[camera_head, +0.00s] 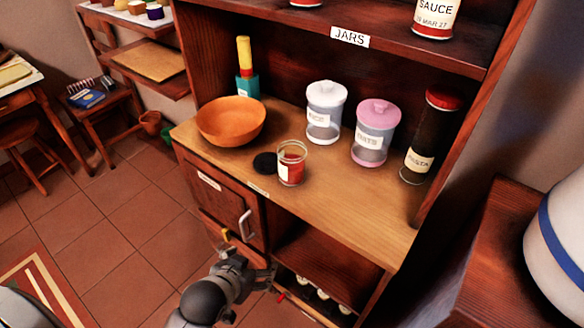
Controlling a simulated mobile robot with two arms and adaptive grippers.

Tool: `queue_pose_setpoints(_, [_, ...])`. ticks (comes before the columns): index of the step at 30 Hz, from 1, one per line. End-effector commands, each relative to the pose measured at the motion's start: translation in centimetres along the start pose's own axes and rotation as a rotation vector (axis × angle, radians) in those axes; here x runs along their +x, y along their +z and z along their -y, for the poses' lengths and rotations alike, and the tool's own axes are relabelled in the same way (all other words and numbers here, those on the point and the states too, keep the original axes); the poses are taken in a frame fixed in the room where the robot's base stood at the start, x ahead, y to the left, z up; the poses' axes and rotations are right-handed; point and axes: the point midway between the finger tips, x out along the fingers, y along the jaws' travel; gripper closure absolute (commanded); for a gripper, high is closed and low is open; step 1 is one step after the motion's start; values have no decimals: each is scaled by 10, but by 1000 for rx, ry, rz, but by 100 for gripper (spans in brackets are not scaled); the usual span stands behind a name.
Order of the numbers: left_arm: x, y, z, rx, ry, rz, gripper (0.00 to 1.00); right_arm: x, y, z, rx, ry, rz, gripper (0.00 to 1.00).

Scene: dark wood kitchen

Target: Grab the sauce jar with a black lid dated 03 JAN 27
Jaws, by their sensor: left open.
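An open glass jar (291,163) with red contents and a pale label stands on the cabinet counter; its label cannot be read from here. A black round lid (264,163) lies beside it, to its left. On the upper shelf, a jar labelled SAUCE (436,18) appears to read 28 MAR 27; its top is cut off. Another red jar (305,2) is mostly cut off. No jar dated 03 JAN 27 can be made out. My left gripper (248,258) is open and empty, low in front of the cabinet, below the counter and near the door handle.
An orange bowl (231,121), a yellow-and-teal bottle (246,70), a white canister (325,112), a pink-lidded canister (375,132) and a pasta jar (431,138) stand on the counter. The door handle (245,225) juts out. Several small items sit in the lower compartment (330,258).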

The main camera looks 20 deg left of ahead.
Motion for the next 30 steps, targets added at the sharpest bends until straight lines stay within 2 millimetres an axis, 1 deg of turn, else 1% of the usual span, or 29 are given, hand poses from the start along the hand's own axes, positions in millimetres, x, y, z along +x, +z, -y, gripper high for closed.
queue_pose_setpoints(1, [1,-20,2,-11,-8,-80,15,1,0,-1,0,1,0,17])
queue_pose_setpoints(6, [-1,-84,5,-35,-16,-354,15,2,0,-1,0,1,-1,17])
queue_pose_setpoints(9, [-6,-117,5,-41,-9,-515,15,2,0,-1,0,1,-1,17])
queue_pose_setpoints(12, [-12,-141,2,-41,5,-645,15,2,0,-1,0,1,-1,17])
queue_pose_setpoints(15, [-18,-157,-1,-39,19,-738,15,2,0,-1,-1,1,-1,17])
queue_pose_setpoints(21, [-24,-171,-4,-34,35,-821,15,2,0,-1,-1,1,0,17])
queue_pose_setpoints(25, [-17,-182,-5,-34,37,-829,15,1,0,-1,-1,1,0,17])
queue_pose_setpoints(30, [0,-200,-5,-34,36,-827,15,0,0,0,-2,0,0,17])
